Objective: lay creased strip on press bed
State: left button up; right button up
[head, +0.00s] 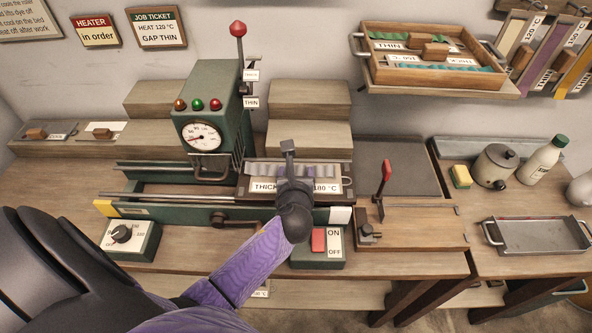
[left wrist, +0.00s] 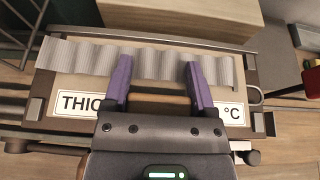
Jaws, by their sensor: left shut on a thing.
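A pale grey, wavy creased strip (left wrist: 84,58) runs across the back of a flat plate lettered THICK and 180 °C (head: 264,187). In the head view the strip (head: 262,169) and plate are at the right end of the green press bed (head: 182,206), partly behind my left gripper. My left gripper (head: 288,158) is shut on a brown handle-like piece at the plate. In the left wrist view its two purple fingers (left wrist: 157,82) stand apart with the brown piece between them, in front of the strip. Whether the plate touches the bed is hidden. My right gripper is not in view.
The press head (head: 200,115) with its gauge stands left of the plate. A red-handled lever (head: 384,180) stands to the right. A wooden tray (head: 440,82) with teal strips is on the wall shelf. A metal tray (head: 538,236) lies far right. The ticket (head: 156,29) reads HEAT 120 °C, GAP THIN.

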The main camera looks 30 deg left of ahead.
pick_arm(q)
jog(key=o, duration=1.2)
jog(key=shift+o, duration=0.2)
jog(key=p+v, duration=0.3)
jog(key=v, duration=0.7)
